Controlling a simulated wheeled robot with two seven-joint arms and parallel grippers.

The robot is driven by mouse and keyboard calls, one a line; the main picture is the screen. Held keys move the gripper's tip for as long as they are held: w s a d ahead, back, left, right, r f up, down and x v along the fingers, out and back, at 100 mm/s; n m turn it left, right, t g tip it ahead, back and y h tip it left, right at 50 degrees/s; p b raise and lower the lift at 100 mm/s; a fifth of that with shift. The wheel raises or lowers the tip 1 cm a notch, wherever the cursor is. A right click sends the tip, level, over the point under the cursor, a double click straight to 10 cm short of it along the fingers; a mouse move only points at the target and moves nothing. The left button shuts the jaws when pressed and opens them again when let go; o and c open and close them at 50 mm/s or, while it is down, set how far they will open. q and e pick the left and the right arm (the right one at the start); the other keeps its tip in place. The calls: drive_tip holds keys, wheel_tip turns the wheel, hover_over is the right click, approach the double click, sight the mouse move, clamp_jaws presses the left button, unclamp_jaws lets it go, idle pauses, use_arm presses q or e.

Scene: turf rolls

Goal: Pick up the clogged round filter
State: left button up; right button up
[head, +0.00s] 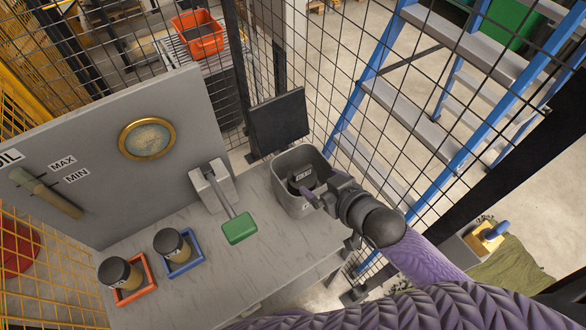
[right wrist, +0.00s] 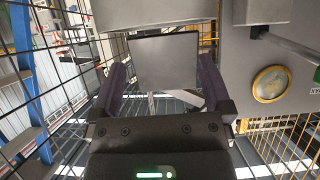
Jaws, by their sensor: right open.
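Two short round canisters with dark tops and pale sides stand on the bench in the head view. One canister (head: 118,272) is in a red tray (head: 131,297), the other (head: 171,243) in a blue tray (head: 184,267). I cannot tell which, if either, is the clogged filter. My right gripper (head: 314,193) is over the grey bin (head: 291,205) at the bench's right end, well right of both canisters. In the right wrist view the gripper (right wrist: 160,75) has its purple fingers wide apart with nothing held between them. My left gripper is not in view.
A green-ended lever (head: 239,229) sticks out over the bench between the canisters and the bin. A grey panel with a brass-rimmed round glass (head: 147,139) stands behind. A dark screen (head: 278,121), mesh fence and blue ladder (head: 378,82) bound the back and right.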

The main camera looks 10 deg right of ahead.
sight(304, 171)
drive_tip(key=x, duration=0.2)
drive_tip(key=b+x, duration=0.1)
drive_tip(key=x, duration=0.2)
drive_tip(key=f+b+x, duration=0.1)
drive_tip(key=x, duration=0.1)
drive_tip(key=shift+d, duration=0.2)
drive_tip(key=shift+w+a+f, duration=0.1)
drive_tip(key=shift+w, duration=0.05)
clamp_jaws()
